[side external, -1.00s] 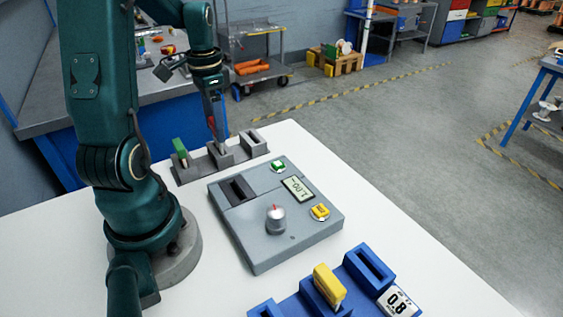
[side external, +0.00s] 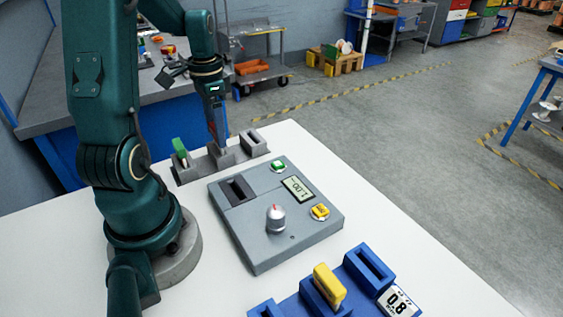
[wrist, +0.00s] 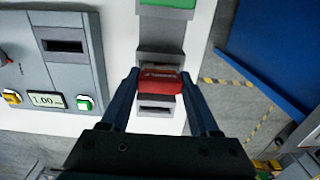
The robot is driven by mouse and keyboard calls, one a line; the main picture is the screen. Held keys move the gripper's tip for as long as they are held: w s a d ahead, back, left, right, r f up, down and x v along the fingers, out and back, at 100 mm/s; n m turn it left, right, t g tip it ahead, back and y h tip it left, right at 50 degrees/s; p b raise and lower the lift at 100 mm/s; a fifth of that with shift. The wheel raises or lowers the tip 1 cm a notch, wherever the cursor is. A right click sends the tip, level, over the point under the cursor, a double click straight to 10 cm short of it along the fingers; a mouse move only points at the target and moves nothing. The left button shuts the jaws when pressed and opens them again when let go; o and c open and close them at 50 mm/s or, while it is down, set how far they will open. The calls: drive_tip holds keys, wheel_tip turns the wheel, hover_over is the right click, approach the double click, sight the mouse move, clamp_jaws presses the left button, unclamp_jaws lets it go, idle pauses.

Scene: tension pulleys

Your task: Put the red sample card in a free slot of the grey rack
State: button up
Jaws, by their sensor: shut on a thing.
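The grey rack (side external: 187,174) stands on the white table behind the grey device, with several slot blocks in a row. A green card (side external: 180,147) stands in its left block. The right block (side external: 253,142) shows an empty slot, also visible in the wrist view (wrist: 155,109). My gripper (wrist: 160,75) points down at the middle block (side external: 221,157) and is shut on the red card (wrist: 161,83). The card lies between the fingertips. Its lower edge is hidden, so I cannot tell whether it is inside the middle slot or just above it.
A grey device (side external: 265,235) with a dark slot, knob, display and buttons sits just in front of the rack. A blue holder (side external: 369,262) with a yellow card (side external: 329,286) stands at the front. The white table (side external: 400,235) is clear to the right.

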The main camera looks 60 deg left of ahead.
drive_tip(key=shift+f, duration=0.6)
idle(0.3)
drive_tip(key=o, duration=1.4)
drive_tip(key=shift+o, duration=0.4)
drive_tip(key=shift+r, duration=4)
